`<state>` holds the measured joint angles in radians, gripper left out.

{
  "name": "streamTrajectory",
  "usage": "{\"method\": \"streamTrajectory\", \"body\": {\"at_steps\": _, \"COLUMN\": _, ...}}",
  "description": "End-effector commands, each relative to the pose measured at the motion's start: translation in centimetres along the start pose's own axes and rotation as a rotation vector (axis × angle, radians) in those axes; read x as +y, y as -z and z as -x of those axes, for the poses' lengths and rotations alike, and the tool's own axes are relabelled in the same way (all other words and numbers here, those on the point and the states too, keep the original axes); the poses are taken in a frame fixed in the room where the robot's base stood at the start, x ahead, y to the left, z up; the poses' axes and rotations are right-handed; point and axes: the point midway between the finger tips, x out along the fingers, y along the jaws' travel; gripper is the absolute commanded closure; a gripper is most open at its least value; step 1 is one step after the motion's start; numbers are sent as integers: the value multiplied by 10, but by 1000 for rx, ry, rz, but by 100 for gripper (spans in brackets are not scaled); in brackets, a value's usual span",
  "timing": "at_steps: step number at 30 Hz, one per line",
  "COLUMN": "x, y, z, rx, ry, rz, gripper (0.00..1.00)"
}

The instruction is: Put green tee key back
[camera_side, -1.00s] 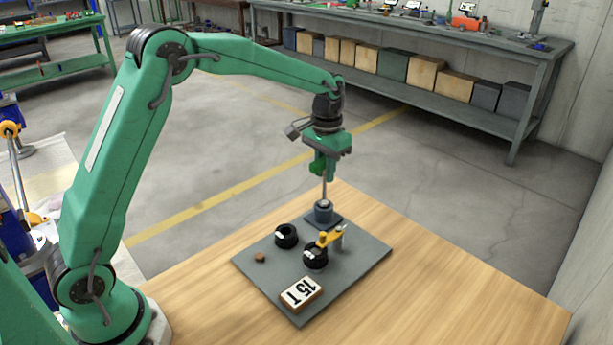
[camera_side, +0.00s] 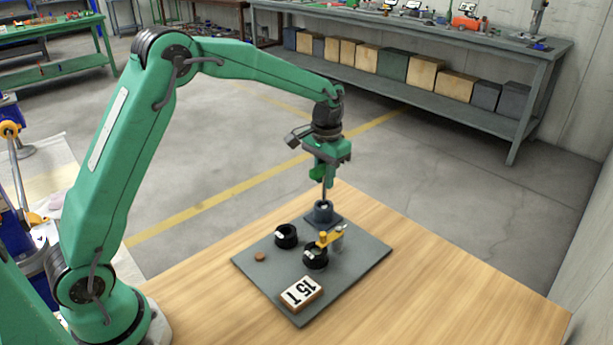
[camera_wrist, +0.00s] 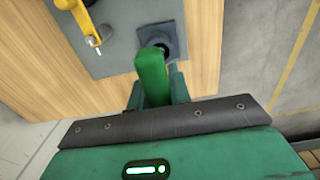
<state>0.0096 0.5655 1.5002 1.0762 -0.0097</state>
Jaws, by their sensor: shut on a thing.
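The green tee key shows its green handle (camera_wrist: 152,75) in the wrist view, between the two jaws. My gripper (camera_side: 322,172) is shut on it, above the back of the grey plate. The key's thin metal shaft (camera_side: 325,194) points down, close to upright, in the side view. It meets the mouth of a dark blue-grey round holder (camera_side: 323,213) on a square base, also seen in the wrist view (camera_wrist: 168,40). The shaft's lower end is hidden, apparently inside the holder; how deep I cannot tell.
The grey plate (camera_side: 350,275) lies on the wooden table. It carries two black rings (camera_side: 287,236) (camera_side: 316,257), a yellow-and-metal lever piece (camera_side: 331,238), a brown disc (camera_side: 260,256) and a "15 T" block (camera_side: 301,294). The table right of the plate is clear.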

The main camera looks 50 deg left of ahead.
Motion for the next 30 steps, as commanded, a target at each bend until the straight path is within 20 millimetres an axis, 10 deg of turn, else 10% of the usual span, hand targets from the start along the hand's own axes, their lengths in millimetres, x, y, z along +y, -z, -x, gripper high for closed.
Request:
{"method": "streamTrajectory", "body": {"at_steps": 28, "x": 0, "y": 0, "z": -15, "rx": 2, "ry": 0, "rz": 0, "gripper": 100}}
{"method": "streamTrajectory", "body": {"at_steps": 30, "x": 0, "y": 0, "z": -15, "rx": 2, "ry": 0, "rz": 0, "gripper": 68}}
